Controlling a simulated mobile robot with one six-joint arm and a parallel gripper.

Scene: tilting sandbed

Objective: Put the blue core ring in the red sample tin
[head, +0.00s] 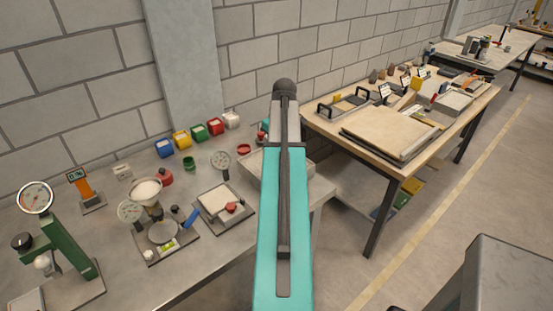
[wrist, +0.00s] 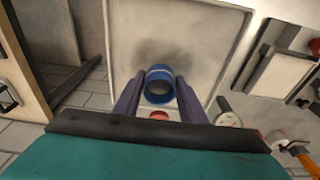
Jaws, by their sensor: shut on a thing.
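My gripper (wrist: 157,78) shows in the wrist view, shut on the blue core ring (wrist: 158,73), with one dark finger on each side. Behind the ring is a pale grey tray-like surface with a dark patch. A small red round thing (wrist: 159,114) shows just below the ring, between the fingers; I cannot tell whether it is the red sample tin. In the head view, my arm hides the gripper and ring, and a partly hidden red thing (head: 263,135) shows beside the arm.
A grey tray (head: 300,168) lies partly behind my arm. A dial gauge (head: 221,162), green tin (head: 189,163), red object (head: 165,178) and plate with a red knob (head: 231,208) stand to its left. Coloured bins (head: 198,132) line the back. A wooden table (head: 385,125) stands right.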

